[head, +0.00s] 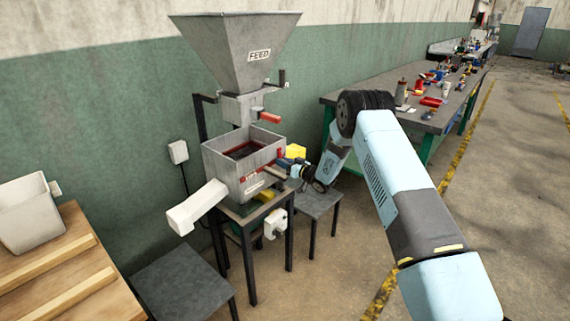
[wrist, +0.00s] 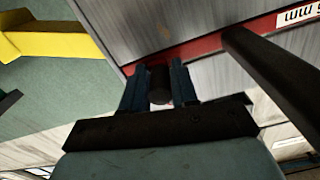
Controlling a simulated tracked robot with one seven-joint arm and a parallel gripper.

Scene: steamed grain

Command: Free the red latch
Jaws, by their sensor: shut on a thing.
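The red latch (wrist: 200,47) is a flat red strip along the lower edge of a grey metal box wall in the wrist view. A dark round knob (wrist: 159,86) stands out by the strip. My gripper (wrist: 158,80) is shut on this knob, one finger on each side. In the head view, my gripper (head: 293,168) is at the right side of the grey box (head: 226,172), beneath the hopper. The gripper and arm partly hide the latch there, and its exact position is hard to tell.
A dark bar (wrist: 270,70) crosses close to the gripper's right side in the wrist view. A low stool (head: 318,202) stands at right.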

